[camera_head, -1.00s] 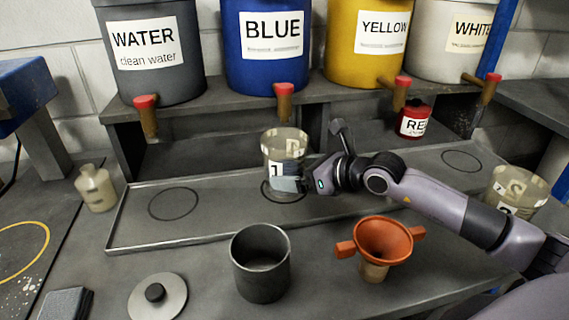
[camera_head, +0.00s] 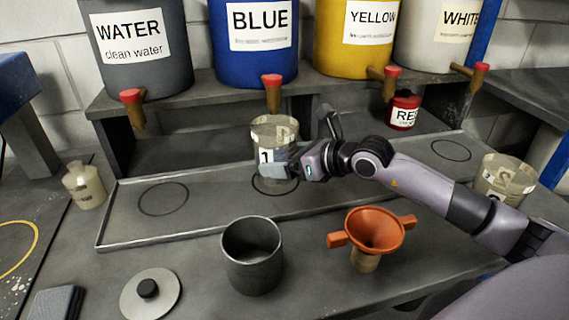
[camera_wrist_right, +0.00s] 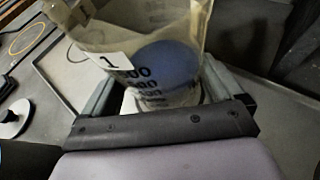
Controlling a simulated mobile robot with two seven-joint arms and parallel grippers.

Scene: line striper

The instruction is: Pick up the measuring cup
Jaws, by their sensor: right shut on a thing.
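A clear measuring cup (camera_head: 273,133) labelled 1 is at a black circle on the long grey tray (camera_head: 218,198), below the blue bucket. It is upright; a small gap under it is hard to judge. My right gripper (camera_head: 290,168) comes from the right and is shut on the lower part of the cup. In the right wrist view the cup (camera_wrist_right: 140,30) stands between the fingers, with its number and scale facing me. A second clear cup (camera_head: 504,178) labelled 2 stands at the right. My left gripper is out of view.
Water (camera_head: 142,52), blue (camera_head: 253,65), yellow (camera_head: 352,58) and white (camera_head: 428,55) buckets with red-capped taps stand on a shelf behind. A red jar (camera_head: 403,112) is behind my arm. A dark pot (camera_head: 252,258), orange funnel (camera_head: 374,230) and lid (camera_head: 150,294) lie in front.

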